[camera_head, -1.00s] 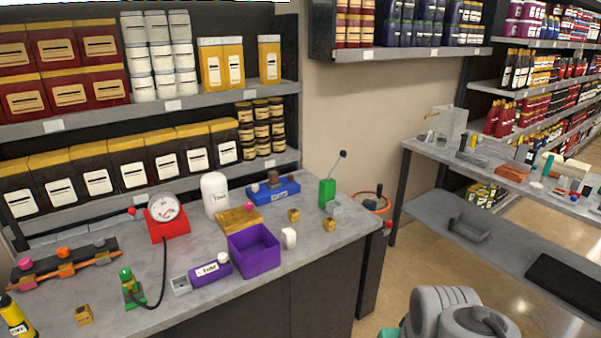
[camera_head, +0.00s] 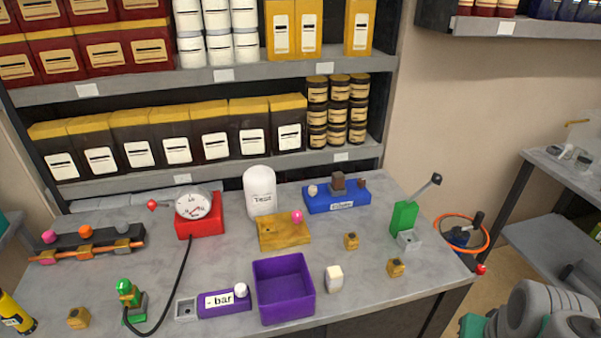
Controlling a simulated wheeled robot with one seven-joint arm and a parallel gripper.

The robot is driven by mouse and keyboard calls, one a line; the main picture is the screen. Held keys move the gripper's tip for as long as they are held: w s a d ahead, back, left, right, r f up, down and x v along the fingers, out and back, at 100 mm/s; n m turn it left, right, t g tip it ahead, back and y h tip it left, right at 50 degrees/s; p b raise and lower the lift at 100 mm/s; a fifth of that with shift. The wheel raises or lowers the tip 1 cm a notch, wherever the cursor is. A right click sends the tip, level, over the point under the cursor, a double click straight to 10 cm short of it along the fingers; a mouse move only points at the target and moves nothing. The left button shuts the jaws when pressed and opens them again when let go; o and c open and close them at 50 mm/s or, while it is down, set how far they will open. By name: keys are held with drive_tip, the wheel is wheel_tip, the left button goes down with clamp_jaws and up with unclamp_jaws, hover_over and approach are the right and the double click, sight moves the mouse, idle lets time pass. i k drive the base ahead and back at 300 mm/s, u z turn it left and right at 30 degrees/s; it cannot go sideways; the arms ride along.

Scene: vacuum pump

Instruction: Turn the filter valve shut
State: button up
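No part is clearly readable as the filter valve. A dark rack with an orange pipe (camera_head: 82,245) lies at the left of the bench, with a pink knob (camera_head: 49,236), an orange knob (camera_head: 86,232) and a grey knob (camera_head: 122,228) on top. A blue block (camera_head: 338,203) at the back carries small knobs and a label too small to read surely. A yellow block (camera_head: 284,234) has a pink ball knob. A green lever unit (camera_head: 404,217) stands at the right with its lever tilted up to the right. My gripper is not in view; grey links of my arm show at lower right.
A red gauge (camera_head: 203,219) with a black hose, a white tank (camera_head: 260,190), a purple open box (camera_head: 284,288), a purple block labelled "- bar" (camera_head: 224,302), a green-topped fitting (camera_head: 128,297) and small brass cubes (camera_head: 396,267) share the grey bench (camera_head: 230,262). Stocked shelves rise behind.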

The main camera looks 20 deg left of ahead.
sight(313, 190)
drive_tip(key=u, duration=0.6)
drive_tip(key=i, duration=0.9)
drive_tip(key=u, duration=0.7)
